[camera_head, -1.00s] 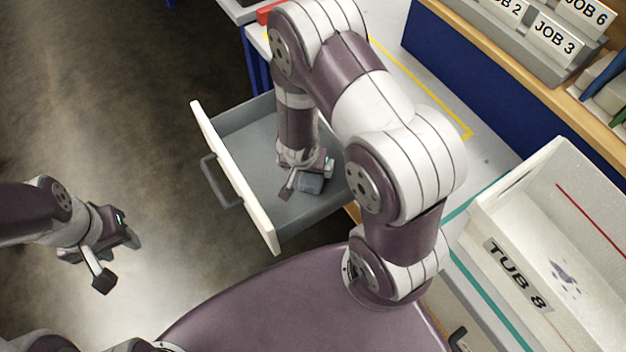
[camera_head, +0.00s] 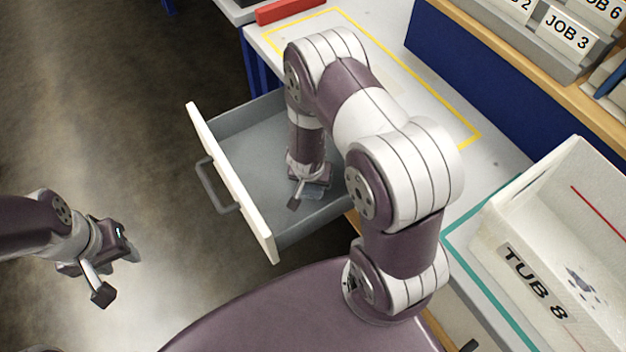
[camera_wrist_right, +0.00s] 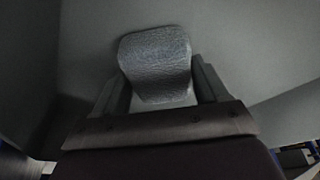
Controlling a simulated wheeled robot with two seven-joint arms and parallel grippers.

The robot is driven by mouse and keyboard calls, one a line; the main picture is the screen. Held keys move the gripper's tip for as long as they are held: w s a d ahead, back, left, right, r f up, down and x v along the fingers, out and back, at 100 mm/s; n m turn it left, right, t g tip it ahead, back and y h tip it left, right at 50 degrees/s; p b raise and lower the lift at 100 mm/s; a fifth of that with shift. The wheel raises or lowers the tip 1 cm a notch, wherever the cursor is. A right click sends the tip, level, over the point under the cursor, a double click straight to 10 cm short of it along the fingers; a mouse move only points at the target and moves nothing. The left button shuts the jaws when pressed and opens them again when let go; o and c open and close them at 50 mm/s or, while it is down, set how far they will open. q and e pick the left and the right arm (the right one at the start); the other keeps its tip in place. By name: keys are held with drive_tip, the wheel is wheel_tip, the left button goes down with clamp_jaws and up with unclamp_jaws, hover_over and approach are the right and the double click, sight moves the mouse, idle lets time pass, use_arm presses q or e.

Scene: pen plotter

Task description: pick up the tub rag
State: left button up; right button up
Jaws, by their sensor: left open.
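The tub rag is a small blue-grey textured pad. In the head view it (camera_head: 313,193) lies in the open drawer, mostly hidden under my right gripper (camera_head: 310,193). In the right wrist view the rag (camera_wrist_right: 158,62) sits ahead of and between the two fingers of my right gripper (camera_wrist_right: 160,85), which are spread to either side of it. Whether the fingers touch it I cannot tell. My left gripper (camera_head: 118,274) is open and empty, above the floor at left.
The grey drawer (camera_head: 250,135) with a white front (camera_head: 232,185) and dark handle is pulled out; its walls surround my right gripper. A white bin labelled TUB 8 (camera_head: 505,205) stands on the bench at right. A red block (camera_head: 290,10) lies at the back.

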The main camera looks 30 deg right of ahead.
drive_tip(key=shift+c, duration=0.4)
drive_tip(key=shift+r, duration=0.1)
drive_tip(key=shift+r+p, duration=0.3)
drive_tip(key=r+p, duration=0.2)
drive_tip(key=r, duration=0.1)
drive_tip(key=shift+w+r, duration=0.15)
drive_tip(key=shift+w, duration=0.25)
drive_tip(key=w+p, duration=0.3)
drive_tip(key=w, duration=0.1)
drive_tip(key=w+a+p, duration=0.1)
drive_tip(key=w+p, duration=0.3)
drive_tip(key=w+a+p, duration=0.1)
drive_tip(key=w+p, duration=0.2)
drive_tip(key=w, duration=0.2)
drive_tip(key=shift+r, duration=0.25)
drive_tip(key=w, duration=0.1)
drive_tip(key=w+f+p, duration=0.1)
drive_tip(key=shift+w+a, duration=0.2)
drive_tip(key=shift+w, duration=0.1)
drive_tip(key=shift+w+a+p, duration=0.2)
drive_tip(key=shift+w+p, duration=0.1)
drive_tip(key=shift+w, duration=0.4)
